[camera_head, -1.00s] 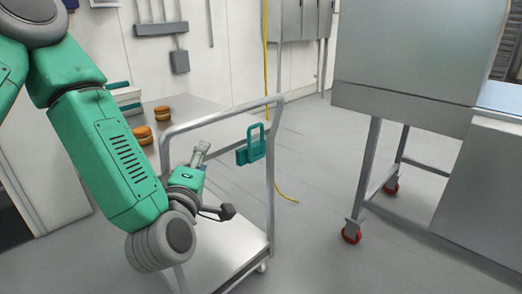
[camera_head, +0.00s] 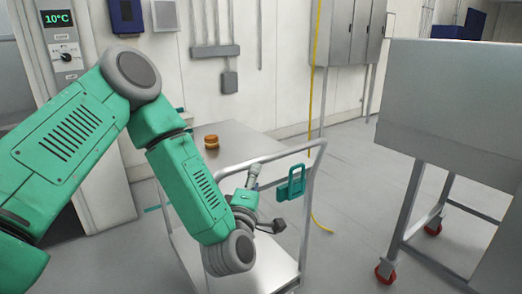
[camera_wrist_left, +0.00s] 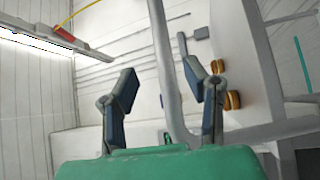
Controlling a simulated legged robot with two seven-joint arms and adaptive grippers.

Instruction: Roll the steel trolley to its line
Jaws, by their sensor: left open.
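The steel trolley (camera_head: 310,190) stands in the middle of the head view, with a tubular frame and a low flat deck. A teal handle-shaped fitting (camera_head: 290,186) is on its frame. My left gripper (camera_head: 268,198) is at the near side of the frame. In the left wrist view the open gripper (camera_wrist_left: 160,72) has one finger on each side of a grey tube (camera_wrist_left: 164,45) of the frame; I cannot tell whether they touch it. My right gripper is in no view. I cannot make out the trolley's line for sure.
A steel cabinet on legs (camera_head: 440,110), with red casters, stands at the right. A yellow cord (camera_head: 317,80) hangs down the wall to the floor.

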